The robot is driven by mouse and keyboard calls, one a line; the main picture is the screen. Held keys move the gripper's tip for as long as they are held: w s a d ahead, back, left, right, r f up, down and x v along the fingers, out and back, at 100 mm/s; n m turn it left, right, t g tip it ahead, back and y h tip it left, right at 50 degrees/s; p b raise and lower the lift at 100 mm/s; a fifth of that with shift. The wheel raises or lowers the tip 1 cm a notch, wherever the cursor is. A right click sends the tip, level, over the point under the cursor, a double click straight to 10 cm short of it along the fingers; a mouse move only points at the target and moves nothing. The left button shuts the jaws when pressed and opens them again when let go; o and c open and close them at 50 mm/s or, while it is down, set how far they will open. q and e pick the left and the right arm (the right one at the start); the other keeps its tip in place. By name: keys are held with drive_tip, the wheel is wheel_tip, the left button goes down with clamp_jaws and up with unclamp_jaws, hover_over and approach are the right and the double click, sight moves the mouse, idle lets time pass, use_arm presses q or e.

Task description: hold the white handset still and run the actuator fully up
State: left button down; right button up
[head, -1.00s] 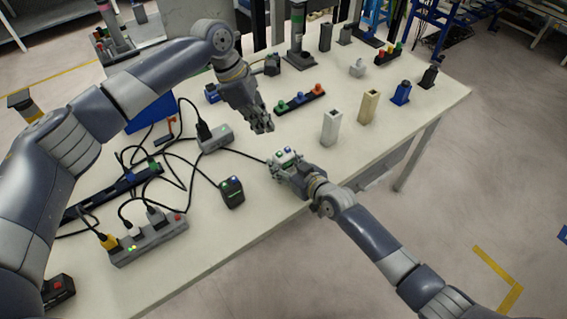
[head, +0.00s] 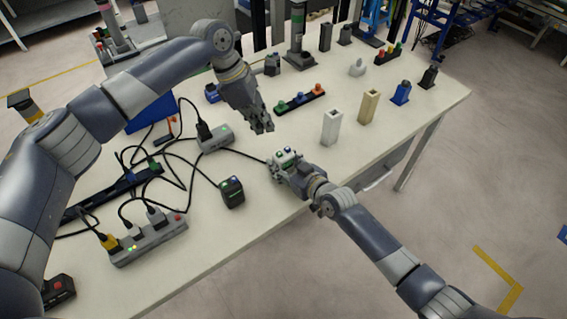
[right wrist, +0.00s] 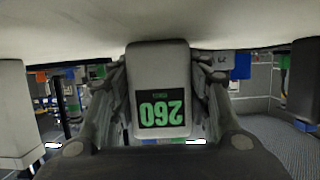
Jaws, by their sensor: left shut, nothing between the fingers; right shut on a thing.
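The white handset (head: 286,153) has buttons on its top and is held in my right gripper (head: 283,160) near the front edge of the table. In the right wrist view the handset (right wrist: 160,72) sits between both fingers, and its green display reads 260 upside down. A cable runs from it towards a grey box (head: 215,138). My left gripper (head: 264,127) is shut and empty, above the table behind the handset and apart from it. A grey column with a green band (head: 297,40) stands at the back. I cannot tell whether it is the actuator.
A black handset (head: 232,192) with two buttons lies left of the white one. A power strip (head: 148,240) and loose cables cover the left of the table (head: 245,240). White (head: 331,127) and tan (head: 369,106) square posts stand at the right.

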use_arm(q)
wheel_tip(320, 180, up, 2)
drive_tip(key=t+h, duration=0.3)
drive_tip(key=t, duration=0.3)
hover_over(281, 158)
drive_tip(key=shift+r, duration=0.15)
idle(0.5)
drive_tip(key=shift+f, duration=4.45)
drive_tip(key=shift+f, duration=0.4)
